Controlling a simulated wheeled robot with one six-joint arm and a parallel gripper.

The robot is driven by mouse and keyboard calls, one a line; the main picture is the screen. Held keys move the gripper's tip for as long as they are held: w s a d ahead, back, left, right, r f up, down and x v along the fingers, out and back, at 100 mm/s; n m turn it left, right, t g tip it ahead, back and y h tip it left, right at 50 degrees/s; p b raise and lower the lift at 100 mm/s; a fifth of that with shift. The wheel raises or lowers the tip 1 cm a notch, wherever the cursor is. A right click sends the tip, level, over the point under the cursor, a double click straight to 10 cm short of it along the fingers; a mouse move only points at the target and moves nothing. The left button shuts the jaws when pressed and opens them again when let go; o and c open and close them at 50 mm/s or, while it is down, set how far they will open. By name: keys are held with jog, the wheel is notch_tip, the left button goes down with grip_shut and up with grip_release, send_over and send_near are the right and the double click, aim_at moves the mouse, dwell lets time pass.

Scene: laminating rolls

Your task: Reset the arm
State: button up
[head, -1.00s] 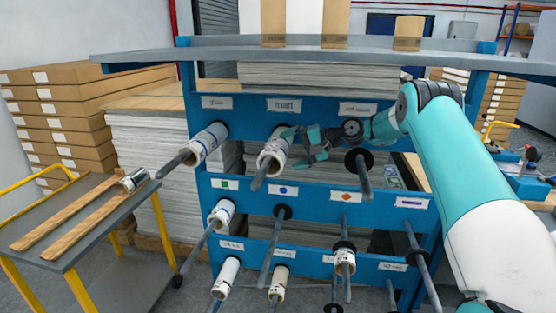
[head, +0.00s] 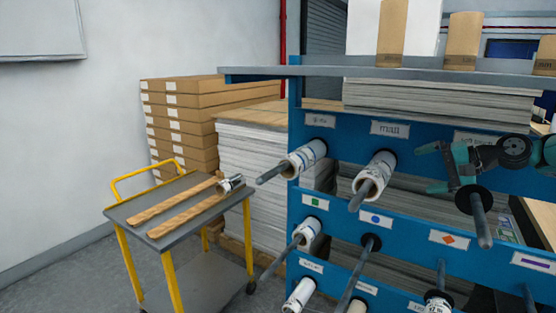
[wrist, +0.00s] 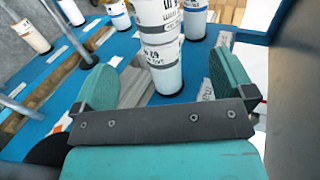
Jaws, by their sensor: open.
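My gripper (head: 424,169) is in front of the blue rack (head: 345,207) at the right of the head view. Its teal fingers are apart and empty. It is to the right of the white roll (head: 373,178) on the peg under the "matt" label, with a gap between them. In the wrist view my gripper (wrist: 163,80) has its two fingers spread wide. White rolls (wrist: 160,50) with dark print show ahead, beyond and between the fingers. The teal arm shows only in part at the right edge of the head view.
Other pegs hold white rolls (head: 305,158) and stick out toward me; a bare peg (head: 480,220) is just below my gripper. A grey shelf (head: 330,71) with brown rolls runs above. A yellow-framed trolley (head: 188,238) with two wooden bars and a silver-ended roll stands left.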

jog(key=s+a+f+n+g+h, duration=0.1)
jog(key=s+a+f+h, duration=0.1)
jog(key=s+a, duration=0.35)
jog(key=s+a+f+n+g+h, duration=0.1)
jog(key=s+a+n+h, duration=0.15)
jog(key=a, duration=0.55)
jog(key=s+f+n+g+h, duration=0.2)
jog(key=s+f+h, duration=0.1)
jog(key=s, duration=0.7)
jog(key=s+f+n+g+h, duration=0.1)
jog(key=s+f+n+h, duration=0.15)
jog(key=s, duration=0.75)
jog(key=s+a+r+n+g+y, duration=0.2)
jog(key=s+a+r+n+y, duration=0.2)
jog(key=a, duration=1)
jog(key=s+r+n, duration=0.2)
jog(key=s+r, duration=0.2)
jog(key=s, duration=0.2)
jog(key=shift+s+g, duration=0.35)
jog(key=shift+g, duration=0.05)
jog(key=shift+r, duration=0.1)
